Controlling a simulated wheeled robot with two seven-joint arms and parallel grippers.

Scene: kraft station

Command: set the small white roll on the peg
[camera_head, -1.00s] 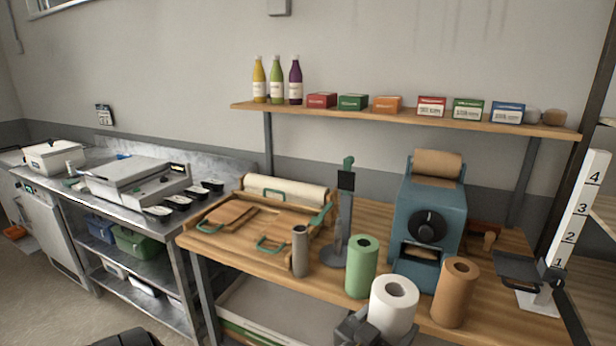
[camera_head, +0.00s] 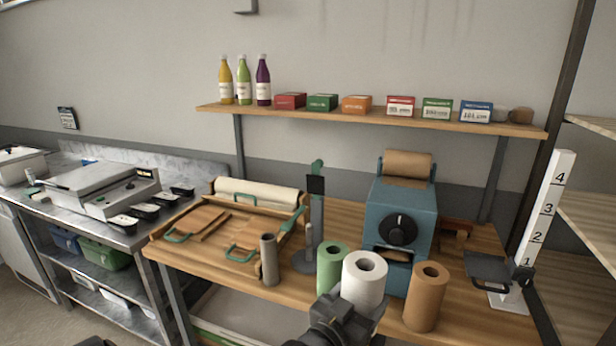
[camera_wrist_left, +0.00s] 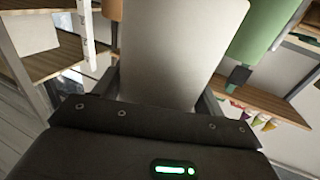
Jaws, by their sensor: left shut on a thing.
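The white roll (camera_head: 364,284) is upright in my left gripper (camera_head: 350,308), which is shut on its lower part and hides its base. In the left wrist view the roll (camera_wrist_left: 180,55) fills the middle between the fingers. In the head view it overlaps the green roll and the blue machine behind it. A dark stand with a thin upright peg (camera_head: 309,240) and a round grey base (camera_head: 305,263) is on the wooden bench, left of the white roll and apart from it. My right gripper is not in view.
A green roll (camera_head: 332,265) stands close behind the white roll, left of it. A brown roll (camera_head: 427,297) stands to its right. A grey cylinder (camera_head: 269,260) is left of the stand. The blue machine (camera_head: 400,225) stands behind. A shelf (camera_head: 370,118) runs above.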

